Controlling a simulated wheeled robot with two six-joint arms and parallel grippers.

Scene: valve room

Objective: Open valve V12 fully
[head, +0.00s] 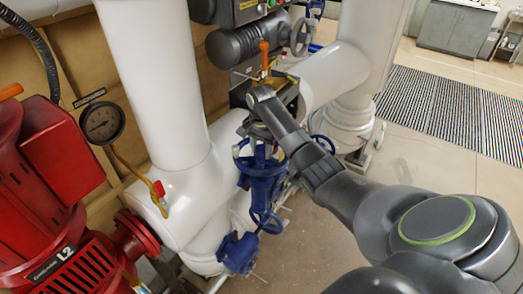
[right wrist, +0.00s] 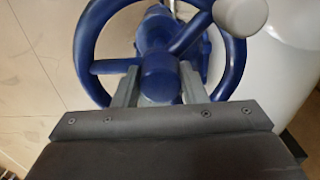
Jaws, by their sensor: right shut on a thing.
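A blue valve (head: 262,172) stands among the white pipes in the middle of the head view. No V12 tag is readable on it. Its blue handwheel (right wrist: 88,60) fills the upper part of the right wrist view, with spokes meeting at a rounded hub. My right gripper (right wrist: 160,88) is shut on the handwheel at this hub, one finger on each side. The lower rim of the wheel is hidden behind the gripper. In the head view my right arm reaches in from the lower right and covers part of the valve. My left gripper is not in view.
A red pump (head: 45,190) and a gauge (head: 102,122) are at the left. An orange lever (head: 264,55) and a grey actuator (head: 245,42) sit above the valve. A pale rounded knob (right wrist: 240,16) is close to the wheel.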

